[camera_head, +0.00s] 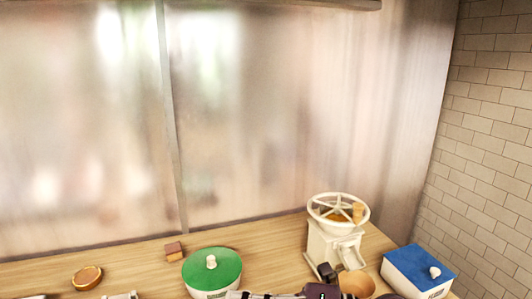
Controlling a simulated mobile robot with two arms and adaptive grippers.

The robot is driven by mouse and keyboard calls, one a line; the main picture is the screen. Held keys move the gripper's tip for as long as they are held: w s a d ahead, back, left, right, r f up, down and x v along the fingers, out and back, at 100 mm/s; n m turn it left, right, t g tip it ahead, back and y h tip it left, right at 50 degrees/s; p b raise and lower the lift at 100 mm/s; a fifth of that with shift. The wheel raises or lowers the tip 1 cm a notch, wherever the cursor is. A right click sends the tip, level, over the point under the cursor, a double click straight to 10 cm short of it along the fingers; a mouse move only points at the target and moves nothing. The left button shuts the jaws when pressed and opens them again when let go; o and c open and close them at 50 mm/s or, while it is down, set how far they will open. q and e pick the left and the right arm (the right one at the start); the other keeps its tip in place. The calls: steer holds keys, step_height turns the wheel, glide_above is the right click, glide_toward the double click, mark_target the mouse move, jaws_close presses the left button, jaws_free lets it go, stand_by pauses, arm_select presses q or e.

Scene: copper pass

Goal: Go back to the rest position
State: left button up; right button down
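Dark and pale parts of what looks like my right gripper (245,295) lie along the bottom edge, in front of the green-lidded pot. They are cut off by the picture's edge, so I cannot tell whether the fingers are open or shut. A small pale piece (120,295) at the lower left edge may belong to my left gripper; its fingers cannot be made out. I see nothing clearly held by either one.
On the wooden counter (130,259) are a round copper-rimmed lid (87,278), a small brown block (174,251), a green-lidded pot (212,268), a cream grinder (332,247), an orange-brown bowl (357,284) and a blue-lidded box (419,268). A frosted panel and brick wall stand behind.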

step_height(320, 180, up, 6)
steer(key=w+d+r+m+t+y, duration=0.1)
steer(key=w+d+m+t+y, duration=0.1)
steer(key=m+t, duration=0.4)
steer(key=w+d+m+t+h, duration=0.6)
steer(key=d+m+t+h, duration=0.3)
steer(key=m, duration=0.5)
steer(key=s+d+f+m+g+h, duration=0.3)
steer(key=d+f+m+h, duration=0.85)
steer(key=f, duration=0.65)
steer(key=s+d+f+m+g+y, duration=0.1)
steer(key=s+f+m+g, duration=0.1)
steer(key=s+f+g, duration=0.65)
steer(key=s+d+f+m+g+y, duration=0.15)
steer(key=s+f+g, duration=0.25)
steer(key=s+f, duration=0.95)
steer(key=s+f+b, duration=0.2)
steer(key=s+f, duration=0.1)
steer(key=f, duration=1)
steer(key=s+f+b, duration=0.1)
steer(key=s+f, duration=0.1)
steer(key=f, duration=1.1)
steer(key=s+d+f+g+h+b, duration=0.1)
steer(key=s+d+f+g+b, duration=0.1)
steer(key=s+f, duration=1.5)
steer(key=shift+d+f+b, duration=0.45)
steer(key=shift+d+f, duration=0.15)
steer(key=shift+f, duration=0.1)
